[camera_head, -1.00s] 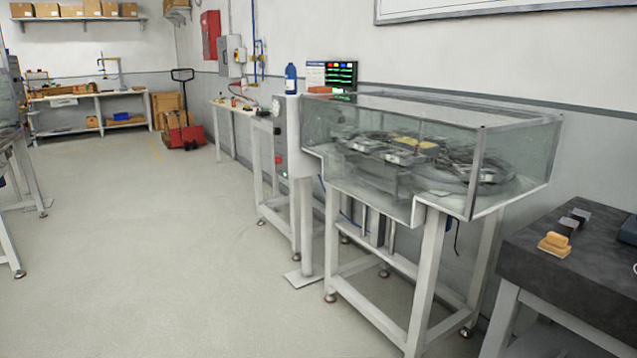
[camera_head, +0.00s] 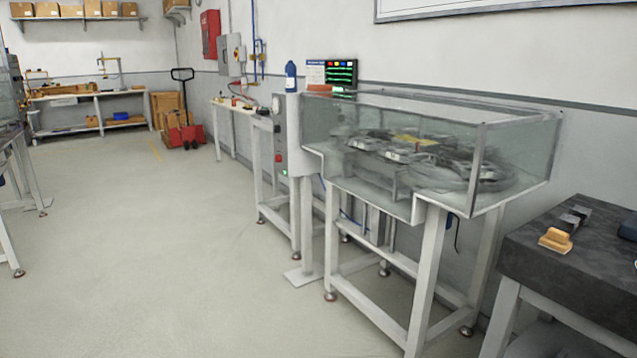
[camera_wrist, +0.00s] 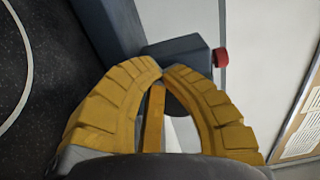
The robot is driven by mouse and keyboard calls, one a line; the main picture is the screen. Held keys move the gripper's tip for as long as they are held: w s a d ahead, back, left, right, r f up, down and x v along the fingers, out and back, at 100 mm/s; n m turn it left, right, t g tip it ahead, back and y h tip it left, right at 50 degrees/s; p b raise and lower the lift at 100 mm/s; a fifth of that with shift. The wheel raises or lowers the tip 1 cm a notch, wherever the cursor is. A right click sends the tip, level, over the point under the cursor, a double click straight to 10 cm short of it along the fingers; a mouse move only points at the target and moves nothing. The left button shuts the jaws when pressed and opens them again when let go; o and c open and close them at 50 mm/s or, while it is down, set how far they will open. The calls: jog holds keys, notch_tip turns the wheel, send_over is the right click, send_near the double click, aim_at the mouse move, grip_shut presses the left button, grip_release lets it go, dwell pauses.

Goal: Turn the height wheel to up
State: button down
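I cannot pick out the height wheel for certain in either view. In the head view, a narrow control panel (camera_head: 280,140) stands at the left end of the glass-covered ring track (camera_head: 420,150). It carries a red button and a small green light, and its face is seen at a steep angle. In the wrist view, my gripper (camera_wrist: 162,70) has two yellow ribbed fingers that curve in until their tips meet, with nothing visible between the tips. A dark grey box (camera_wrist: 178,55) with a red knob (camera_wrist: 220,57) shows just beyond the fingertips. My gripper is not seen in the head view.
A dark-topped table (camera_head: 560,245) with a yellow-brown block (camera_head: 555,240) stands at the right. A blue bottle (camera_head: 291,77) and a monitor (camera_head: 341,74) stand behind the panel. A red pallet jack (camera_head: 184,130) is at the back.

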jog(key=shift+w+a+f, duration=0.2)
jog(key=shift+w+f, duration=0.25)
jog(key=shift+f, duration=0.25)
jog(key=shift+w+f+b, duration=0.1)
jog(key=shift+w+b, duration=0.05)
jog(key=shift+b, duration=0.15)
jog(key=shift+s+a+b, duration=0.25)
jog(key=shift+s+b, duration=0.05)
jog(key=shift+b, duration=0.45)
jog(key=b+v, duration=0.2)
jog(key=b, duration=0.1)
jog(key=shift+s+a, duration=0.15)
jog(key=shift+s, duration=0.05)
jog(key=a+b, duration=0.1)
jog(key=s+a+b, duration=0.1)
jog(key=b, duration=0.1)
jog(key=shift+s+a+r, duration=0.15)
jog(key=shift+s+r, duration=0.15)
jog(key=shift+r, duration=0.1)
